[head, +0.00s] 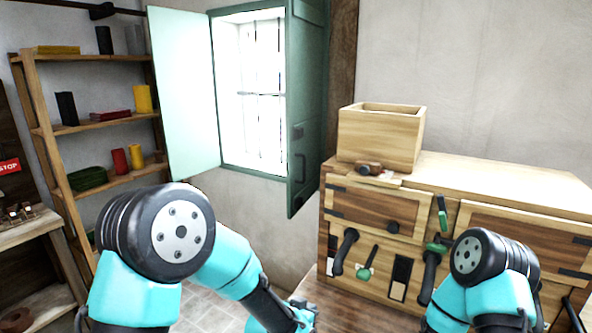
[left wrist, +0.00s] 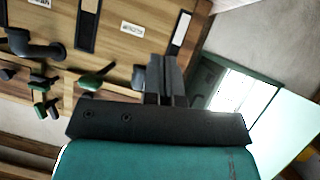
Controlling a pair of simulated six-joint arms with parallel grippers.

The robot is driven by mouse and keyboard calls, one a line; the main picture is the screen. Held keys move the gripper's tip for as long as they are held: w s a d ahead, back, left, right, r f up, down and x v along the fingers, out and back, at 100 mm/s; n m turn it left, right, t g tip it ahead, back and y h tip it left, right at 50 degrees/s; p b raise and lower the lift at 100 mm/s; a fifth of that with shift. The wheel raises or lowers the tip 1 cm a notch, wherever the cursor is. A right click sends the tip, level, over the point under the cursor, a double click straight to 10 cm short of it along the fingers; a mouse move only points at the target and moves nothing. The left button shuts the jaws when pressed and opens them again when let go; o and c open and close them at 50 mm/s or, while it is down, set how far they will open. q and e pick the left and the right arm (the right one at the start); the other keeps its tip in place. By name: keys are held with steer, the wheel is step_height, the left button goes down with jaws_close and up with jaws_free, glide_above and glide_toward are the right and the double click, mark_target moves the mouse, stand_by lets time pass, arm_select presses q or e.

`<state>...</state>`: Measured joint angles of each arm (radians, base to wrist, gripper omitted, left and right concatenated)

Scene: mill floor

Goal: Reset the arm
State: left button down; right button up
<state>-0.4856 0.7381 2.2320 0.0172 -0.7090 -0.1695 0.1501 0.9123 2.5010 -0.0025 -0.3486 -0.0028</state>
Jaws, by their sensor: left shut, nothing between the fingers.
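My left arm bends down from its dark elbow joint in the head view. Its wrist end is low in the picture, in front of the wooden cabinet (head: 378,205). The left gripper (left wrist: 167,72) shows in the left wrist view with its two dark fingers together and nothing between them. Behind it are the cabinet front with handles and levers, and the window. My right arm's elbow shows at the lower right of the head view. Its gripper is not seen.
The cabinet carries an open wooden box (head: 380,140), black handles (head: 344,252) and green levers (head: 441,214). A shelf (head: 112,124) with several coloured items stands at the left. A window with an open green shutter (head: 307,105) is between them. Floor shows below the window.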

arm_select(q)
steer(key=s+a+f+n+g+y, duration=0.2)
steer(key=s+a+f, duration=0.2)
steer(key=a+f, duration=0.45)
steer(key=s+a+f+n+g+y, duration=0.15)
steer(key=s+a+f, duration=0.25)
steer(key=a+f, duration=0.45)
steer(key=s+a+f+n+g, duration=0.2)
steer(key=s+a+f, duration=0.1)
steer(key=s, duration=0.3)
steer(key=s+a+f+n+g, duration=0.2)
steer(key=s+a+f+g, duration=0.1)
steer(key=s+a, duration=0.3)
steer(key=shift+s+a+f, duration=0.15)
steer(key=shift+s+f, duration=0.5)
steer(key=shift+s, duration=0.15)
steer(key=c, duration=1.8)
jaws_free()
steer(key=shift+c, duration=0.2)
